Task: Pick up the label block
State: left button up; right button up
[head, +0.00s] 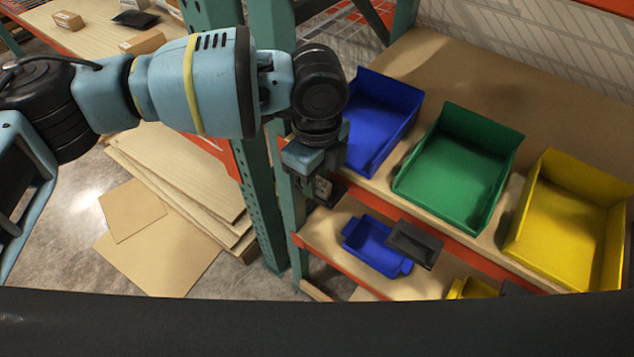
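I cannot make out a thing that is surely the label block. My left gripper (318,188) points down at the shelf rack's front, beside the green upright and left of the blue bin (385,112). Its fingers are small and dark here, and I cannot tell whether they are open or hold anything. A dark grey flat piece (414,243) lies at the right edge of a small blue tray (375,248) on the lower shelf, to the right of and below the gripper. My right gripper is not in view.
A green bin (455,168) and a yellow bin (572,222) stand on the upper shelf. A small yellow tray (472,289) is partly cut off below. The green upright (262,195) is close to my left arm. Stacked boards (185,170) lie on the floor at left.

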pick_arm(q)
grip_shut()
jog(key=shift+r, duration=0.15)
jog(key=shift+r, duration=0.6)
notch_tip(320, 180, up, 2)
jog(key=shift+r, duration=0.1)
jog(key=s+d, duration=0.2)
jog(key=s, duration=0.5)
jog(key=s+d+r, duration=0.1)
jog(key=s+d, duration=0.2)
jog(key=s, duration=0.5)
jog(key=shift+d+r, duration=0.2)
jog(key=shift+d, duration=0.15)
jog(key=shift+r, duration=0.1)
